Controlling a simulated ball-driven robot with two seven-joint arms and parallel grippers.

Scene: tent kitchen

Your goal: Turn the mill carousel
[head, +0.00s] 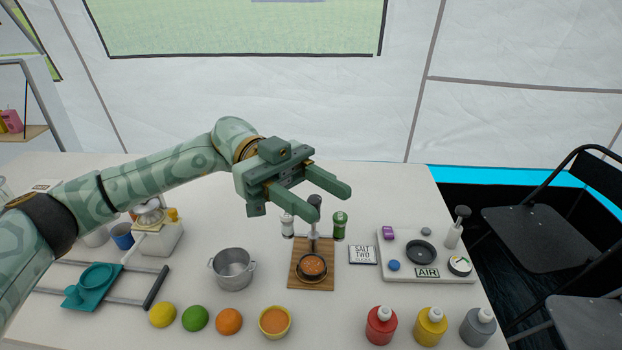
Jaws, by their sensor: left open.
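The mill carousel stands on the table behind a wooden board, with a post (314,242) in its middle. A white mill (288,225) hangs on its left and a green mill (340,225) on its right. The dark top of the post shows at the fingertips and is partly covered by them. My left gripper (331,203) is open, its two fingers pointing right and toward the viewer, over the carousel's top. Nothing is seen held in it. I cannot tell whether a finger touches the carousel. A sign (363,255) reading "SALT TWO" and a less legible line lies to its right. My right gripper is not in view.
The wooden board (298,283) holds a dark bowl of orange food. A metal pot (232,268) stands to its left. A grey tray (400,272) is at right. Fruits, an orange-filled bowl (275,322) and bottles (381,326) line the front. Black chairs (535,215) stand right.

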